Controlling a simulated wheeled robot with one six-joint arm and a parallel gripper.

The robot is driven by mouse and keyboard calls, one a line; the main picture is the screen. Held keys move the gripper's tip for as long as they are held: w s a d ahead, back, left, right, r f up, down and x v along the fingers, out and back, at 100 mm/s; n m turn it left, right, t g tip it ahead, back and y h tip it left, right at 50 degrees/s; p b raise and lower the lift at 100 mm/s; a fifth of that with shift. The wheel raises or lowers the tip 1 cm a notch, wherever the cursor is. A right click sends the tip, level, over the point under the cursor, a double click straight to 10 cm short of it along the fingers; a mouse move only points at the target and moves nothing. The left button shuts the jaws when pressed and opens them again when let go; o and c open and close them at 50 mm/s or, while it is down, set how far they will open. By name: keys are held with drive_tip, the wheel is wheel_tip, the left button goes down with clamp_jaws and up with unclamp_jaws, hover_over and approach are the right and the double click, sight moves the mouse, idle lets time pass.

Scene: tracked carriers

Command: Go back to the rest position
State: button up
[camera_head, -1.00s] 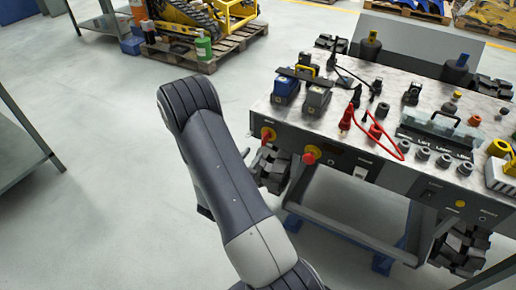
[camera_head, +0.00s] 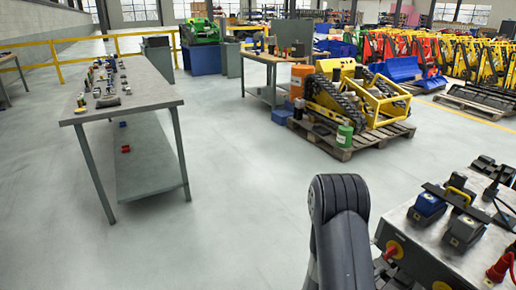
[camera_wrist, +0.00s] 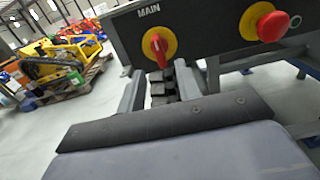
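My gripper (camera_wrist: 158,85) shows in the wrist view as two grey fingers standing apart. Nothing is held between them; dark track blocks show behind the gap. Just above the fingers is the front panel of the carrier (camera_wrist: 205,50), with a red rotary switch on a yellow disc (camera_wrist: 157,44) marked MAIN. A red knob on a yellow ring (camera_wrist: 268,24) sits to its right. I cannot tell whether the fingers touch the panel. In the head view my arm rises at the bottom centre, beside the carrier (camera_head: 408,232); the gripper is hidden there.
A workbench (camera_head: 140,92) with small parts stands at the left. A pallet (camera_head: 345,148) bearing a yellow tracked machine (camera_head: 385,103) is at the back right. Blue (camera_head: 428,208) and grey (camera_head: 464,233) battery packs sit on the carrier top. Floor between bench and pallet is clear.

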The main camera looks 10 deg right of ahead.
sight(385, 257)
drive_tip(key=x, duration=0.7)
drive_tip(key=shift+d, duration=0.3)
drive_tip(key=shift+w+p, duration=0.15)
drive_tip(key=shift+p, duration=0.15)
drive_tip(key=shift+m, duration=0.5)
